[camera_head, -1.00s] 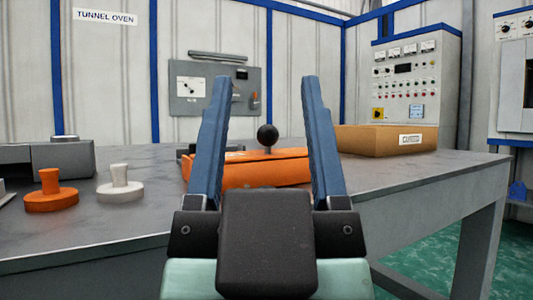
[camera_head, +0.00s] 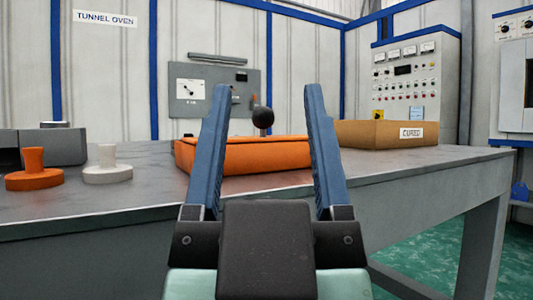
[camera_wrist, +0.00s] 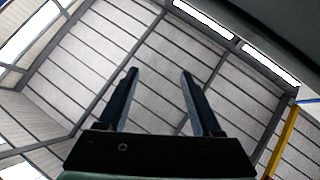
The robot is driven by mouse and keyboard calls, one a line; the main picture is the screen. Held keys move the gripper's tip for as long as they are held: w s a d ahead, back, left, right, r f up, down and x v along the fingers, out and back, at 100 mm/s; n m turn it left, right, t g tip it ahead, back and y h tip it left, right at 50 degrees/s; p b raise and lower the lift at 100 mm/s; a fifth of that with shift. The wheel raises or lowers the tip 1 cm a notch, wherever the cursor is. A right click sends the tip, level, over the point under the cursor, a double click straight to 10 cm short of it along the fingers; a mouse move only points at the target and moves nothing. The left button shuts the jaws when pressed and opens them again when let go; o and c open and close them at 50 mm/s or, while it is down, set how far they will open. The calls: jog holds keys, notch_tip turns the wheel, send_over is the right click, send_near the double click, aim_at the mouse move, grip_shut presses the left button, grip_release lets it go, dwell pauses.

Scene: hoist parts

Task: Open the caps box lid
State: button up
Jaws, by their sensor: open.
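An orange box (camera_head: 240,157) with a black ball knob (camera_head: 263,118) on its top sits on the grey table; I take it as the caps box, though no label on it can be read. Its lid looks closed. My gripper (camera_head: 264,92) is open and empty, and its two blue fingers point up in front of the box. The fingers hide part of the box's sides. In the wrist view my gripper (camera_wrist: 159,72) shows two spread fingers with only the ceiling beyond them.
An orange knob-shaped part (camera_head: 34,172) and a white one (camera_head: 107,168) stand on the table at left, near a grey block (camera_head: 55,147). A tan box labelled CURED (camera_head: 375,134) is at right. The table's front edge (camera_head: 420,176) runs close to my gripper.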

jog(key=w+d+r+n+g+h+p, duration=0.1)
jog(key=w+d+r+n+h+p, duration=0.3)
jog(key=p, duration=0.8)
jog(key=w+d+r+n+h+p, duration=0.25)
jog(key=d+r+n+p, duration=0.35)
jog(key=p, duration=0.6)
jog(key=n+g+y+p, duration=0.9)
jog(key=n+y+p, duration=0.3)
jog(key=n+p, duration=1.7)
send_near(267, 118)
jog(key=shift+m, duration=0.7)
jog(key=x, duration=1.1)
jog(key=shift+w+p, duration=0.2)
jog(key=shift+p, duration=0.2)
